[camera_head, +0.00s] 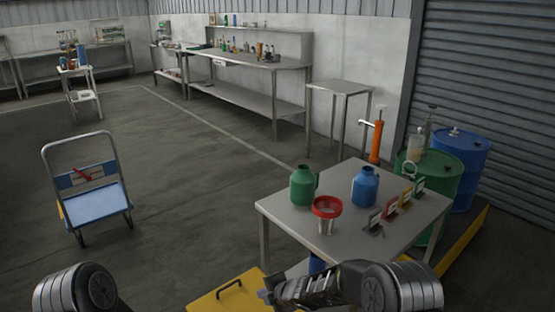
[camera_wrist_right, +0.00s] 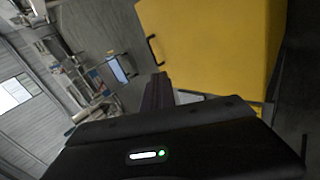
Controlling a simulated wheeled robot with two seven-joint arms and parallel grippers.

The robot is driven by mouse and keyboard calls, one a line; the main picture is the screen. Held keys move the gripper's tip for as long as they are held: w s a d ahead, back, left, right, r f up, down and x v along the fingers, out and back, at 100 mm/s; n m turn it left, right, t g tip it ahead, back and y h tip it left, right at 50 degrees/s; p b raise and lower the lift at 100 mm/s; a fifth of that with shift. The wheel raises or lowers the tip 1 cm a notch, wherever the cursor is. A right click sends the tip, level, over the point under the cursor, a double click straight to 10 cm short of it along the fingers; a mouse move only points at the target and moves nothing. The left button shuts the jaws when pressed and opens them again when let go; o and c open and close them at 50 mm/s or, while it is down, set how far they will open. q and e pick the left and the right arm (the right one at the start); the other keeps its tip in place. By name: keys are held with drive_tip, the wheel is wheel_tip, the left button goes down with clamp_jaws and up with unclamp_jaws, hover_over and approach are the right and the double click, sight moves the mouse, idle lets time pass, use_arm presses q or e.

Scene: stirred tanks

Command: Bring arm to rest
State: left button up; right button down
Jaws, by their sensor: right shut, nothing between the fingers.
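My right arm comes in at the bottom of the head view, with its forearm pointing left. My right gripper (camera_head: 267,294) is shut and empty, beside the yellow lid with a black handle. In the right wrist view its dark fingers (camera_wrist_right: 157,92) are together with nothing between them. Of my left arm only a rounded grey link shows at the bottom left of the head view; its gripper is out of view.
A yellow box top (camera_head: 222,297) lies close to my right gripper and fills much of the wrist view (camera_wrist_right: 210,45). A steel table (camera_head: 350,235) with green (camera_head: 303,186) and blue jugs (camera_head: 366,186) stands ahead. A blue trolley (camera_head: 95,204) stands left; floor between is clear.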

drive_tip(key=s+d+f+m+g, duration=0.1)
drive_tip(key=s+d+f+m, duration=0.3)
drive_tip(key=s, duration=0.3)
drive_tip(key=s+d+f+m+g+b, duration=0.1)
drive_tip(key=s+f+m, duration=0.4)
drive_tip(key=s+m, duration=0.15)
drive_tip(key=s+d+f+m+g, duration=0.1)
drive_tip(key=s+d+f+m, duration=0.3)
drive_tip(key=s, duration=0.3)
drive_tip(key=s+d+f+m+g+h+b, duration=0.1)
drive_tip(key=s+d+f+m+g, duration=0.1)
drive_tip(key=s+m, duration=1)
drive_tip(key=s+g, duration=0.1)
drive_tip(key=s, duration=0.6)
drive_tip(key=shift+d+g+h, duration=0.15)
drive_tip(key=shift+g+h, duration=0.15)
drive_tip(key=shift+h, duration=0.1)
